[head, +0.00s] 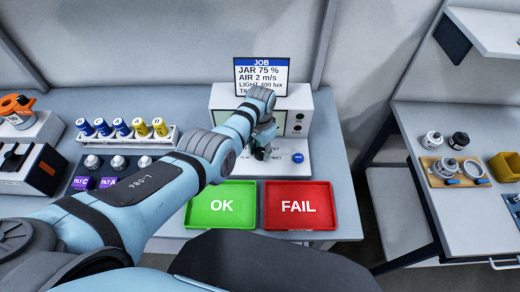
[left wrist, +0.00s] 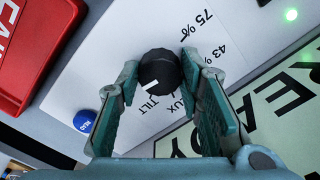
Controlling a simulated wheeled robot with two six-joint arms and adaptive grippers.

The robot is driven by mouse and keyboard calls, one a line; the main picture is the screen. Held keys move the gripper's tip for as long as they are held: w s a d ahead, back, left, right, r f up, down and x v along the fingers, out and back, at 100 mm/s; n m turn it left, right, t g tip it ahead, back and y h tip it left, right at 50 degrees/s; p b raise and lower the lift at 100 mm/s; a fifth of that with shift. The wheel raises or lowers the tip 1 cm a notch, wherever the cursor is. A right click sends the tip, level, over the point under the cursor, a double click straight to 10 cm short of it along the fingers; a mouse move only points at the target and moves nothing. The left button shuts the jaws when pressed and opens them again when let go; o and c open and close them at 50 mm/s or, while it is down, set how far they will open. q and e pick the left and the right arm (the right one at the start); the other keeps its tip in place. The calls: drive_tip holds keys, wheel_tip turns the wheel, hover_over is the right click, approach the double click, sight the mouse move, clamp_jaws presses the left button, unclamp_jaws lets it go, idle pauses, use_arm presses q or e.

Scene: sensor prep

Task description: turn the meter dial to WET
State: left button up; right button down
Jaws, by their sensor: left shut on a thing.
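The meter (head: 222,98) is a pale box with a flat white base plate, at the back of the table in the head view. Its black round dial (left wrist: 160,70) shows in the left wrist view, with a white pointer line toward the lower left, near the word TILT. The labels 75 %, 43 % and a partly covered LUX are printed around it; I cannot read WET. My left gripper (head: 263,152) reaches the meter's front, and in the wrist view its fingers (left wrist: 159,68) are on both sides of the dial, shut on it. My right gripper is not in view.
A blue button (head: 298,157) sits on the base plate. A green OK tray (head: 222,225) and a red FAIL tray (head: 300,224) lie in front. A JOB sign (head: 262,73) stands behind. A rack of batteries (head: 105,137) is at the left; a side table (head: 470,210) is at the right.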

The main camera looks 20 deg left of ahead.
sight(260, 152)
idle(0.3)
use_arm(q)
drive_tip(key=o, duration=0.9)
drive_tip(key=shift+o, duration=1.3)
drive_tip(key=shift+w+f, duration=0.1)
wheel_tip(260, 152, up, 12)
